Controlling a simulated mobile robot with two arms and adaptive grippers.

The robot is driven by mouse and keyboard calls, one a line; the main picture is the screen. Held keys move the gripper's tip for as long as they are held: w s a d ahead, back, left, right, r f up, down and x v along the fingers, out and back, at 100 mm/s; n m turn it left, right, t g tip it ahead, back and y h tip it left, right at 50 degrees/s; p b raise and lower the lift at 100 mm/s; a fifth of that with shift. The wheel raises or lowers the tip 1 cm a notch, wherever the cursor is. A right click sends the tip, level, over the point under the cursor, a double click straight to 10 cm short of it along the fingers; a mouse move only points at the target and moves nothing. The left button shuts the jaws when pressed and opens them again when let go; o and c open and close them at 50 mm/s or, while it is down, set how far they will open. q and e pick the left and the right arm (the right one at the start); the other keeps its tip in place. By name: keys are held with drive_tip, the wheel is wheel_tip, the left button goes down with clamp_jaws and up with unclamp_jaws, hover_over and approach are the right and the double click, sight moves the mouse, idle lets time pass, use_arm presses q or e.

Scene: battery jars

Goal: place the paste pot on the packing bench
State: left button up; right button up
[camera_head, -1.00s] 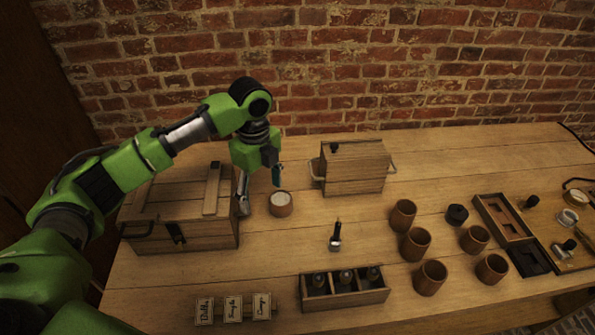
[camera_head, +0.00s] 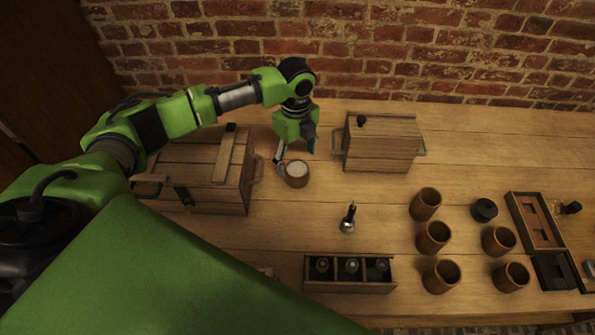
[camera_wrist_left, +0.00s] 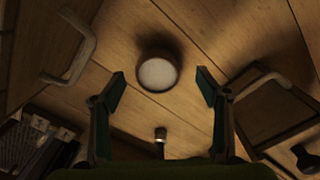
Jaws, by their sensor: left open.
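The paste pot (camera_head: 297,180) looks like a small round brown pot with a pale top. It stands upright on the wooden bench (camera_head: 278,235), just right of a large wooden chest. My left gripper (camera_head: 296,153) is open and points down over the pot's far side. In the left wrist view the pot (camera_wrist_left: 157,73) shows near the middle, slightly beyond the two spread fingertips, with nothing held between them. I cannot tell the exact height gap. My right gripper is out of view.
The wooden chest (camera_head: 205,170) is close on the left, and a smaller handled box (camera_head: 381,143) is to the right. A small dark-handled tool (camera_head: 347,220) stands in front. A divided tray (camera_head: 350,285) and several brown cups (camera_head: 433,237) are further off. My green arm hides the lower left.

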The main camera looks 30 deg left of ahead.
sight(297, 168)
use_arm(q)
drive_tip(key=shift+s+f, duration=0.15)
drive_tip(key=shift+f, duration=0.15)
drive_tip(key=f, duration=0.1)
drive_tip(key=f+p, duration=0.1)
drive_tip(key=f, duration=0.1)
drive_tip(key=shift+s+d+f+p, duration=0.25)
drive_tip(key=shift+s+d+p, duration=0.05)
drive_tip(key=shift+w+f, duration=0.1)
drive_tip(key=shift+f, duration=0.45)
drive_tip(key=c, duration=1.6)
